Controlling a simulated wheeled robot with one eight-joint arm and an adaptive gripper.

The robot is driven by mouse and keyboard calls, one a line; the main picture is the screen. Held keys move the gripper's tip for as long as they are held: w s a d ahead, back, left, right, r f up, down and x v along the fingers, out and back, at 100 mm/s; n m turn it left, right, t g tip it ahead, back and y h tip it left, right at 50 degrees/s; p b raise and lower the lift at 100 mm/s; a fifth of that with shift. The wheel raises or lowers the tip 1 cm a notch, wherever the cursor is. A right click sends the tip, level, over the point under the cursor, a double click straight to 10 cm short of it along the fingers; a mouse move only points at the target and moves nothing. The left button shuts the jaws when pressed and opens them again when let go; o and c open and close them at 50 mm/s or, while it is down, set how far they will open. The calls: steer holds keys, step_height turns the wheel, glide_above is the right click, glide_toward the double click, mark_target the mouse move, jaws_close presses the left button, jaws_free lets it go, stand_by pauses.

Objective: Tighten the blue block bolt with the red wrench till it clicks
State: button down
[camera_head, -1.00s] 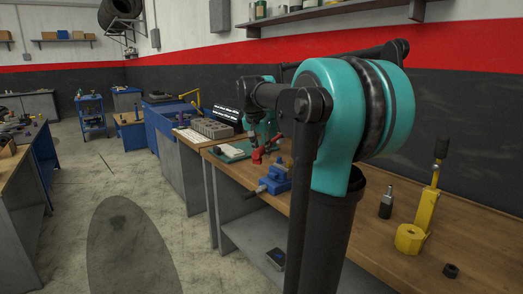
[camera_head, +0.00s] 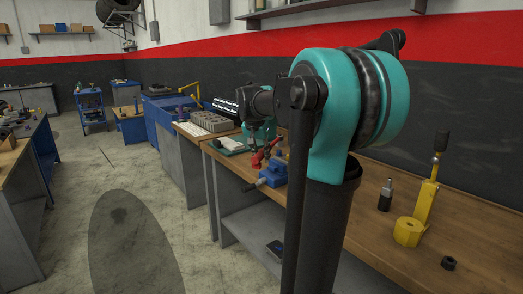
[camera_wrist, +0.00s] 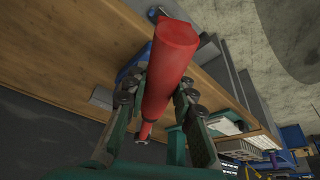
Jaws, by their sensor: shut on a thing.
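The red wrench (camera_wrist: 167,62) shows in the wrist view as a thick red bar with its round end towards the camera. My gripper (camera_wrist: 159,90) is shut on it, with a finger on each side. In the head view the red wrench (camera_head: 259,159) is small, over the bench behind the blue vise, below my wrist. A blue thing (camera_wrist: 134,64) is partly hidden behind the wrench in the wrist view. I cannot make out the blue block bolt, nor whether the wrench touches it.
A blue vise (camera_head: 273,176) sits at the front edge of the wooden bench (camera_head: 375,205). A yellow tool (camera_head: 409,231), a dark bottle (camera_head: 386,195) and a black nut (camera_head: 449,263) stand to the right. A grey block (camera_head: 211,121) stands farther back. Floor to the left is clear.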

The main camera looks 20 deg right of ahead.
steer(key=shift+f, duration=2.15)
